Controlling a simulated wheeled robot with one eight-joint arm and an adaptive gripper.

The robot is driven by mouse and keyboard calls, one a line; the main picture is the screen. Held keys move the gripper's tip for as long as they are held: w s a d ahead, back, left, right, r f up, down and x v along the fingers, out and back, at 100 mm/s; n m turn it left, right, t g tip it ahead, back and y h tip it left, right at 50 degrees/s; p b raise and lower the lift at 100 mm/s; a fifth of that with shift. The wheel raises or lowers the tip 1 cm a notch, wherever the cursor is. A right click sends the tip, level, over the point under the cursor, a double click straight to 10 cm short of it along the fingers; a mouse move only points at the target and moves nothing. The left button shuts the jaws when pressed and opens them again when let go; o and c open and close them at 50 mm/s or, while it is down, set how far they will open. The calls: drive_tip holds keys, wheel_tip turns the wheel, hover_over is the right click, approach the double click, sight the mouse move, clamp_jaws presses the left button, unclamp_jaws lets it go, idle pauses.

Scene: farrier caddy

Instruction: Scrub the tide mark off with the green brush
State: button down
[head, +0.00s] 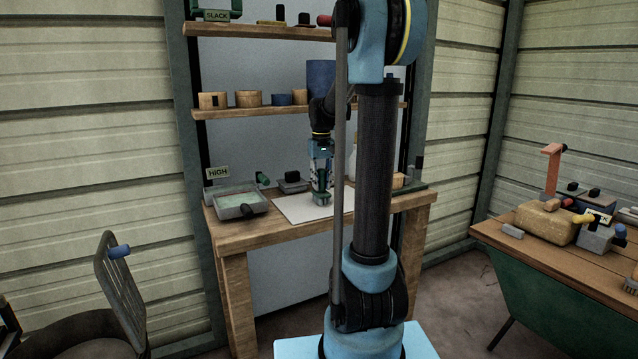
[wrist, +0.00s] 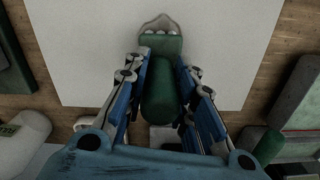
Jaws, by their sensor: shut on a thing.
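My gripper (head: 321,183) is low over the white board (head: 291,206) on the wooden bench. In the wrist view my gripper (wrist: 162,78) is shut on the green brush (wrist: 160,100), with a finger on each side of its thick handle. The brush's green head lies beyond the fingers, over the white board (wrist: 88,50). A greyish, rounded patch shows around the far end of the head; I cannot tell whether it is bristles or part of the tide mark. No other mark shows on the board. Whether the bristles touch the board is hidden.
A grey tray with pale green inside (head: 240,206) stands left of the board, near a HIGH label (head: 217,172). Dark blocks (head: 292,182) sit behind the board. A shelf (head: 285,109) with tins hangs above. A cluttered table (head: 500,247) stands at right.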

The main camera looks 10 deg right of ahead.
sight(325, 194)
drive_tip(key=shift+s+d, duration=0.2)
drive_tip(key=shift+s, duration=0.45)
drive_tip(key=shift+s+d, duration=0.2)
drive_tip(key=shift+s, duration=0.4)
drive_tip(key=shift+r, duration=0.15)
drive_tip(key=shift+r, duration=0.7)
drive_tip(key=shift+r, duration=0.15)
drive_tip(key=shift+w+r, duration=0.1)
drive_tip(key=shift+r, duration=2.2)
